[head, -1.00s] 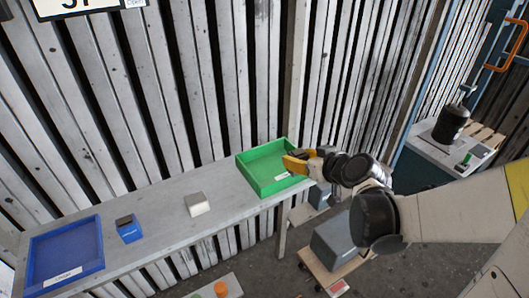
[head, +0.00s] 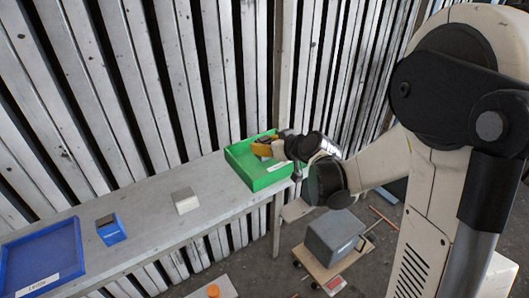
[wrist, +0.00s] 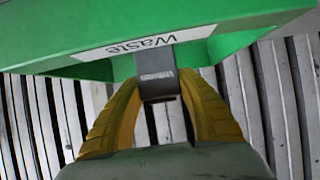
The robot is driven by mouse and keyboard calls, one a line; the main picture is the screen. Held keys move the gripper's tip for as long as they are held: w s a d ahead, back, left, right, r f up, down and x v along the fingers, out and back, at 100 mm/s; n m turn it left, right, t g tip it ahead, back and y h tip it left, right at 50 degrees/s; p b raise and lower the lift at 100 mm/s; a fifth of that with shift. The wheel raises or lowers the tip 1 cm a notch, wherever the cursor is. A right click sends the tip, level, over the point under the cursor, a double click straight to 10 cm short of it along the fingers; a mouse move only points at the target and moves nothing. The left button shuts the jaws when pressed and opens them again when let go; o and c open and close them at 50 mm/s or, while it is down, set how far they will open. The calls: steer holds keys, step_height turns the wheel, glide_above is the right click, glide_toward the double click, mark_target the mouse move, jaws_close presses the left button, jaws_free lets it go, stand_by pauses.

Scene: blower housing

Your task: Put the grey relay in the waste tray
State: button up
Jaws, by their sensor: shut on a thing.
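The grey relay (wrist: 157,88) is between the yellow fingers of my gripper (wrist: 158,78) in the wrist view, which are shut on it. The green waste tray (wrist: 215,38), with a white "Waste" label on its wall, fills the top of the wrist view, and the relay overlaps that wall in the picture. In the head view, my gripper (head: 263,148) shows over the inside of the green tray (head: 268,180), at the bench's right end. The gap between relay and tray floor cannot be told.
A pale block (head: 185,201), a blue block with a dark top (head: 110,230) and a blue tray (head: 40,262) stand on the grey bench (head: 150,208), left of the green tray. A slatted wall (head: 170,80) rises behind. A grey box (head: 333,238) sits on a low trolley below.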

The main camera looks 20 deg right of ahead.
step_height(320, 180, down, 2)
steer(key=shift+w+f+b, duration=0.1)
steer(key=shift+f+b, duration=0.05)
steer(key=shift+b, duration=0.2)
steer(key=o, duration=1.2)
